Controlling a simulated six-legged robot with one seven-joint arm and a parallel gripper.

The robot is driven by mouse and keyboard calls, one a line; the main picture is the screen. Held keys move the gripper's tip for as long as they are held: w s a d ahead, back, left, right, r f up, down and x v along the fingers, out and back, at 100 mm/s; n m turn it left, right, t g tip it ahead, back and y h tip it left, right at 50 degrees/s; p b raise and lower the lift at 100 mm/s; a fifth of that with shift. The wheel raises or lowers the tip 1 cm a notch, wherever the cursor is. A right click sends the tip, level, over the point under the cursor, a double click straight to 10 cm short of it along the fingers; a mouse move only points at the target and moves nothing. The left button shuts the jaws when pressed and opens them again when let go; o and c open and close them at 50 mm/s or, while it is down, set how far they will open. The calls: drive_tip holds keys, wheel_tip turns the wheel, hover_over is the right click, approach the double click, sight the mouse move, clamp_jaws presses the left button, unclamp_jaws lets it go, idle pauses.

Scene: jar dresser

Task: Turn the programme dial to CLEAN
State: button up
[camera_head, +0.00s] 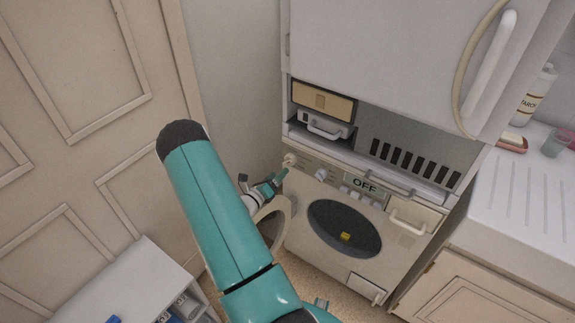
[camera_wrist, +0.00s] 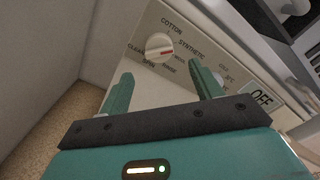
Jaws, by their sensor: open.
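The programme dial (camera_wrist: 159,46) is a round white knob on the washer's cream front panel, ringed by printed labels. COTTON is above it, SYNTHETIC at upper right, and CLEAN at left. Its red mark points right, towards a small label that looks like WOOL. In the head view the dial (camera_head: 290,160) is at the panel's left end. My gripper (camera_wrist: 160,84) is open and empty, its two teal fingers apart and aimed at the panel just short of the dial. It also shows in the head view (camera_head: 276,182), close to the dial.
A second knob (camera_head: 321,174) and an OFF display (camera_head: 365,185) sit right of the dial. The washer's round door (camera_head: 287,222) stands open under my gripper. A yellow item (camera_head: 345,236) lies in the drum. A wall (camera_wrist: 45,50) is close on the left.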

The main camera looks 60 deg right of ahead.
sight(289, 161)
drive_tip(key=s+d, duration=0.1)
drive_tip(key=d, duration=0.6)
drive_tip(key=c, duration=1)
